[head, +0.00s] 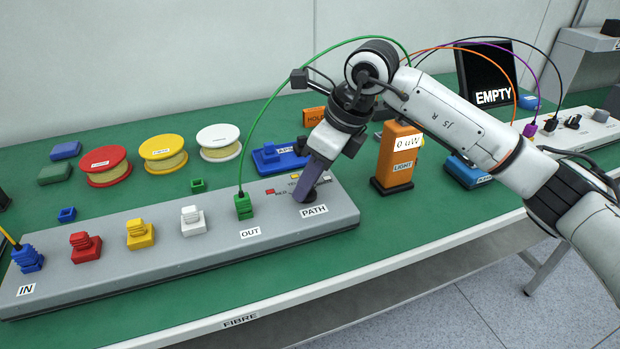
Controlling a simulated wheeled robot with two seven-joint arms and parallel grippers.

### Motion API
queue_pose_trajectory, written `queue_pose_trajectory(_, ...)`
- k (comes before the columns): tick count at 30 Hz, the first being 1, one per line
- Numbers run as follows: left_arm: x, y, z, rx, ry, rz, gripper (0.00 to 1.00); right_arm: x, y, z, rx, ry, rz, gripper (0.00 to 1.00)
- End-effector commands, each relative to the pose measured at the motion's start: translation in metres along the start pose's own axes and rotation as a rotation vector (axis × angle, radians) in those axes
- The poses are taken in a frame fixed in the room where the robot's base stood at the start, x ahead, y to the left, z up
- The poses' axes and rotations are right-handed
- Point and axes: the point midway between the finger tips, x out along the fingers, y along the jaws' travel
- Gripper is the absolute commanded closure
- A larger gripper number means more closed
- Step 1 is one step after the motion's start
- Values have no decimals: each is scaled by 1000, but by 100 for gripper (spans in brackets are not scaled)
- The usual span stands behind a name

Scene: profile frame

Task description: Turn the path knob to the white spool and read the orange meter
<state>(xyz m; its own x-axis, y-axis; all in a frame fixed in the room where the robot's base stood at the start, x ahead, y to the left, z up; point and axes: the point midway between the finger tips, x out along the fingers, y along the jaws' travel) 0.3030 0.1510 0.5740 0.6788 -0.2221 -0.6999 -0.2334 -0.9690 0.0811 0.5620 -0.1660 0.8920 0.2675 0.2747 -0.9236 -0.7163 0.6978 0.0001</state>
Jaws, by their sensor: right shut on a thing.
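The path knob (311,197) is dark and sits at the right end of the grey panel (290,222), by the PATH label. My right gripper (308,188) reaches down over it and is shut on it, hiding most of the knob and its pointer. Small red, yellow and white marks lie around the knob; the white one is partly behind the gripper. The white spool (219,137) stands on the green table behind the panel. The orange meter (397,150), labelled LIGHT, stands right of the gripper and its display reads 0 uW. My left gripper is not in view.
Red (105,162) and yellow (162,150) spools stand left of the white one. A green cable (262,108) arches from the OUT plug (243,206) behind my arm. Blue blocks and a screen reading EMPTY (492,80) stand on the table (130,205).

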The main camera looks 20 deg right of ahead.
Motion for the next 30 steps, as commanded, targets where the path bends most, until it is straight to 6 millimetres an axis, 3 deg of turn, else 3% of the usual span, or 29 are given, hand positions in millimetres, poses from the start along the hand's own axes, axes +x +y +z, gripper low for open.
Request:
queue_pose_trajectory(12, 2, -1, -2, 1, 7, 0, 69, -1, 1, 1, 144, -1, -61, 90)
queue_pose_trajectory(26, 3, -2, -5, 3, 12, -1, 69, -1, 1, 1, 158, -1, -66, 90)
queue_pose_trajectory(27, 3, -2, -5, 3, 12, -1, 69, -1, 1, 1, 158, -1, -66, 66)
queue_pose_trajectory(30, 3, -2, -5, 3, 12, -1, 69, -1, 1, 1, 158, -1, -66, 49)
